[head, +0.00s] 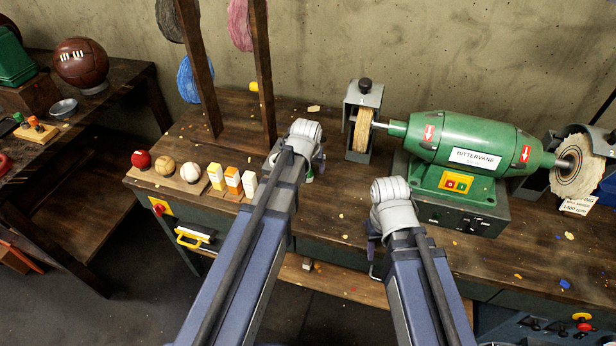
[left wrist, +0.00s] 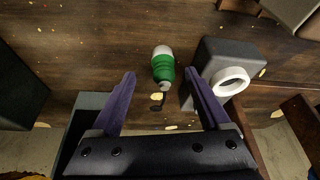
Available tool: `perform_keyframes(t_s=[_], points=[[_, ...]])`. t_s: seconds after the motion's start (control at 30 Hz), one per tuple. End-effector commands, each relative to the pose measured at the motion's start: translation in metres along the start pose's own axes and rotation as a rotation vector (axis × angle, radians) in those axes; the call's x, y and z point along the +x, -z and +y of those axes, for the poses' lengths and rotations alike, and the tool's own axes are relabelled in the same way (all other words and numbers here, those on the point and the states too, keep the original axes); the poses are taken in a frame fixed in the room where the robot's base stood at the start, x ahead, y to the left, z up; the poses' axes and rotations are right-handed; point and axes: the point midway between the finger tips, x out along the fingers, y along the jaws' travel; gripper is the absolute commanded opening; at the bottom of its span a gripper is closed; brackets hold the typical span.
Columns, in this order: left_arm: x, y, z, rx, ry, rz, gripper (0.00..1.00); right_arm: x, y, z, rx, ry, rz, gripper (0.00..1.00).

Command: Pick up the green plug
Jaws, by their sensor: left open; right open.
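The green plug (left wrist: 164,68), a short green cylinder with a pale cap and a narrow pale end, lies on the brown workbench (left wrist: 85,40) in the left wrist view. My left gripper (left wrist: 160,76) is open, its purple fingers on either side of the plug with a gap on both sides. Nothing is held in it. In the head view a small green and white patch, likely the plug, shows beside my left wrist, which hides most of it. My right gripper (head: 375,258) is open near the bench's front edge, mostly hidden by its own wrist.
A grey block with a white ring (left wrist: 232,82) stands close to the right finger. A green polishing machine (head: 465,145) stands at the right. Balls (head: 165,170) and small boxes (head: 232,180) sit at the bench's left end, near wooden posts (head: 265,80).

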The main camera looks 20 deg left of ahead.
Motion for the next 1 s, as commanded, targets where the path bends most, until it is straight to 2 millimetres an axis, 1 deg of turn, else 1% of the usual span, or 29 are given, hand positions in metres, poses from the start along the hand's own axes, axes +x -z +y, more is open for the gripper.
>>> perform_keyframes(t_s=[0.13, 0.23, 0.5, 0.6, 0.87, 0.9, 1.0], points=[[0.002, 0.000, 0.000, 0.000, 0.000, 0.000, 0.80, 0.002, 0.000, 0.000, 0.000, 0.000, 0.000, 0.50], [0.009, 0.000, -0.001, 0.000, 0.000, 0.000, 0.80, 0.008, 0.001, -0.001, 0.000, 0.000, 0.000, 0.50], [0.043, 0.000, -0.005, 0.000, 0.000, 0.000, 0.80, 0.040, 0.002, -0.004, 0.000, 0.000, 0.000, 0.50], [0.052, 0.000, -0.005, 0.000, 0.000, 0.000, 0.80, 0.048, 0.003, -0.005, 0.000, 0.000, 0.000, 0.50], [0.051, 0.001, -0.005, 0.000, 0.000, 0.000, 0.80, 0.047, 0.003, -0.004, 0.000, 0.000, 0.000, 0.50], [0.051, 0.001, -0.005, 0.000, 0.000, 0.000, 0.78, 0.047, 0.003, -0.004, 0.000, 0.000, 0.000, 0.50], [0.051, 0.001, -0.005, 0.000, 0.000, 0.000, 0.66, 0.047, 0.003, -0.004, 0.000, 0.000, 0.000, 0.50]])
